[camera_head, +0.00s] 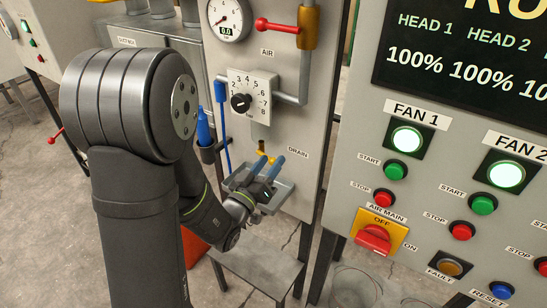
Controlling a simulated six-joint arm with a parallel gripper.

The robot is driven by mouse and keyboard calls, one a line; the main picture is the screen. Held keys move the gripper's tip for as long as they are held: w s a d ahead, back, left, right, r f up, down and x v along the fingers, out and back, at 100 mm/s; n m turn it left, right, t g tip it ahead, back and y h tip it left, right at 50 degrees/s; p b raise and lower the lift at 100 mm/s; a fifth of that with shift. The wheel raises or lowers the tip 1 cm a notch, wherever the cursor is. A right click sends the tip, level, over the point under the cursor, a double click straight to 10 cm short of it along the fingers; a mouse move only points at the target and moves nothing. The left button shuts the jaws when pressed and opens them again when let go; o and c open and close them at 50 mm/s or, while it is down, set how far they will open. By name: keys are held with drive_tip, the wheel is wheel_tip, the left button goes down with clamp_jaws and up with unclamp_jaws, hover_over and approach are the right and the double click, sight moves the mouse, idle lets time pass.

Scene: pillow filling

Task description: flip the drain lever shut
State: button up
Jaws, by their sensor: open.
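The drain valve (261,154) shows as a small yellow piece below the dial box, left of the DRAIN label (298,154). Its lever is not clearly visible; my gripper may cover part of it, so I cannot tell how it is turned. My gripper (271,161) is open, with two blue-tipped fingers pointing up toward the valve. The fingers are close to the valve in the picture, but I cannot tell if they touch it. I see nothing held between them.
A grey tray (284,194) sits under the valve, close around my gripper. A blue cord (227,140) and a blue tool (203,128) hang to the left. The dial box (251,98) and red AIR lever (275,26) are above. The button panel (338,184) stands right.

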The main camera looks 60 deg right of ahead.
drive_tip(key=s+a+f+n+t+y, duration=0.2)
drive_tip(key=s+a+n+t, duration=0.2)
drive_tip(key=n, duration=0.1)
drive_tip(key=n+t+y, duration=0.2)
drive_tip(key=n+t, duration=0.1)
approach(272, 163)
drive_tip(key=x, duration=1.3)
drive_tip(key=shift+f, duration=0.25)
drive_tip(key=c, duration=1)
drive_tip(key=shift+s+r+n+g+y, duration=0.15)
drive_tip(key=shift+r+n+g+y, duration=0.5)
drive_tip(key=shift+n, duration=0.65)
drive_tip(key=shift+r, duration=0.1)
